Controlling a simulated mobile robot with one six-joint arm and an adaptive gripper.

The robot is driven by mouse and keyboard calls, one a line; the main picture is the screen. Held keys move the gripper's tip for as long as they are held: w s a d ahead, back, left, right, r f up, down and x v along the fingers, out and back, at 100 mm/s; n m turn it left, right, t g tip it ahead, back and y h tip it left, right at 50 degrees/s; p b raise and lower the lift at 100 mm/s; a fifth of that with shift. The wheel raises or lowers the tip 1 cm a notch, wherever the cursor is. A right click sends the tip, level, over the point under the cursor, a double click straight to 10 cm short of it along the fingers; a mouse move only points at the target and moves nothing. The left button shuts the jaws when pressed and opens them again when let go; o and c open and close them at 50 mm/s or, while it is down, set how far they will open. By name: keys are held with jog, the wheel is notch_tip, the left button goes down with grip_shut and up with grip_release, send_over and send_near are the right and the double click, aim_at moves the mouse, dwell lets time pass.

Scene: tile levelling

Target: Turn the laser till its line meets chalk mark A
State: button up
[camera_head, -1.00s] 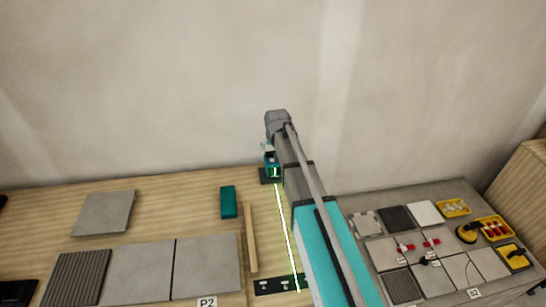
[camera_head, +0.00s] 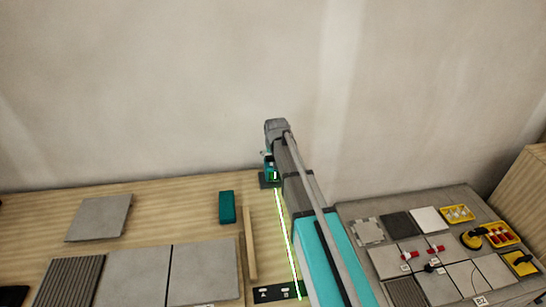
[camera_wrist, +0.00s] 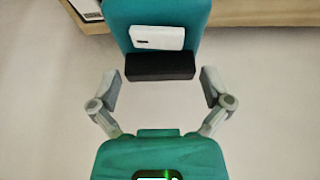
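The teal laser (camera_head: 268,168) stands on a small dark base at the back of the wooden bench, partly hidden by my arm. Its green line (camera_head: 287,240) runs forward to the right part of a dark strip (camera_head: 274,294). The strip has small white marks, too small to read; the line lies right of the two visible ones. In the wrist view, my gripper (camera_wrist: 160,84) has its two fingers wide apart, with visible gaps to a black bar (camera_wrist: 160,67) between them. A teal body with a white label (camera_wrist: 157,37) is above the bar. Another teal body with a green-lit window (camera_wrist: 158,152) is below.
A wooden batten (camera_head: 250,243) lies left of the line, with a teal block (camera_head: 227,207) beyond it. Grey tiles (camera_head: 205,272) cover the bench's left part. A grey table (camera_head: 350,212) at right holds tiles, yellow trays and tools. My arm hides the space right of the line.

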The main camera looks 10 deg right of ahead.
jog(key=c, duration=0.7)
jog(key=shift+m, duration=0.3)
jog(key=shift+d+m+h, duration=0.1)
jog(key=shift+m+h, duration=0.4)
jog(key=shift+m, duration=0.4)
jog(key=o, duration=0.9)
jog(key=shift+c, duration=0.2)
jog(key=shift+n, duration=0.5)
